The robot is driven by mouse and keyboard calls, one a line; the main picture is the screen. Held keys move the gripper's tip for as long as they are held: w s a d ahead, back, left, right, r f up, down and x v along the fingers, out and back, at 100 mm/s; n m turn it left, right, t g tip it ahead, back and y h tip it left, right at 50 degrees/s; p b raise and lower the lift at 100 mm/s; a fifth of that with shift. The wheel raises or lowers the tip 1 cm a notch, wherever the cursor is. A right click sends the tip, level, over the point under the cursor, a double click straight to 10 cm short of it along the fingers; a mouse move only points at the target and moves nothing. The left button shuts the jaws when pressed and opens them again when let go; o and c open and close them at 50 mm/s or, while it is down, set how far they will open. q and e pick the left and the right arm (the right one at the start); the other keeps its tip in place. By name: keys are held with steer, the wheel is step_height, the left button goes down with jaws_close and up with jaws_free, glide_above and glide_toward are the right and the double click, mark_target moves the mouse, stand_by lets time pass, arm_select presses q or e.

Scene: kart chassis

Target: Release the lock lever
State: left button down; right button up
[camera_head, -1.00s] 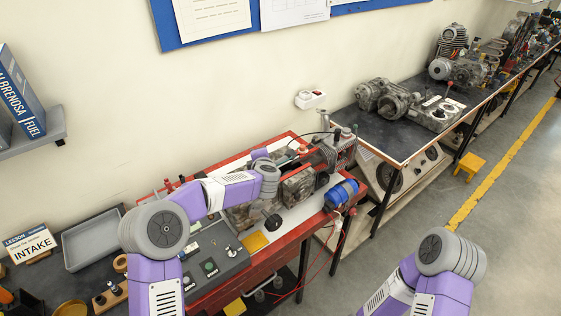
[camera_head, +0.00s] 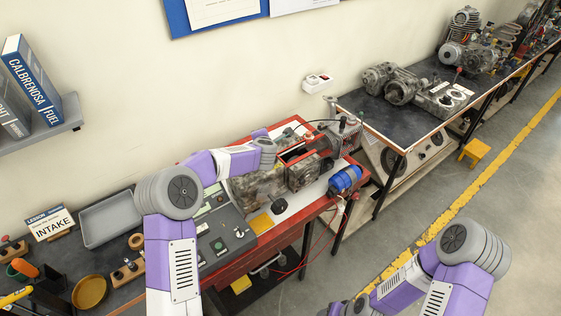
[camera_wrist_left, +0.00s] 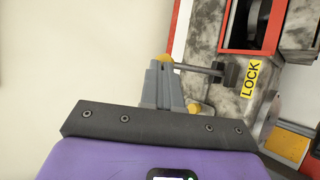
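The yellow LOCK label (camera_wrist_left: 251,78) is on a grey metal housing at the right of the left wrist view. A thin dark rod, which looks like the lock lever (camera_wrist_left: 198,70), runs left from a small bracket beside the label to a yellow knob (camera_wrist_left: 165,57). My left gripper (camera_wrist_left: 163,72) has its grey fingertips right at this knob. The fingers look close together, but I cannot tell whether they grip it. In the head view my left arm reaches over the red bench (camera_head: 262,238), and its gripper is hidden behind the wrist. My right gripper is out of view.
The bench carries a grey control panel (camera_head: 222,238), cut-open metal castings (camera_head: 258,187) and a blue cylinder (camera_head: 345,179). A grey tray (camera_head: 110,218) lies at the left. A dark table (camera_head: 420,78) with engine parts stands at the right.

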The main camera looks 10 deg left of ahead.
arm_select(q)
steer(key=shift+a, duration=0.1)
steer(key=r+v, duration=0.1)
steer(key=v, duration=1.3)
steer(key=shift+w+a, duration=0.15)
steer(key=shift+w, duration=0.05)
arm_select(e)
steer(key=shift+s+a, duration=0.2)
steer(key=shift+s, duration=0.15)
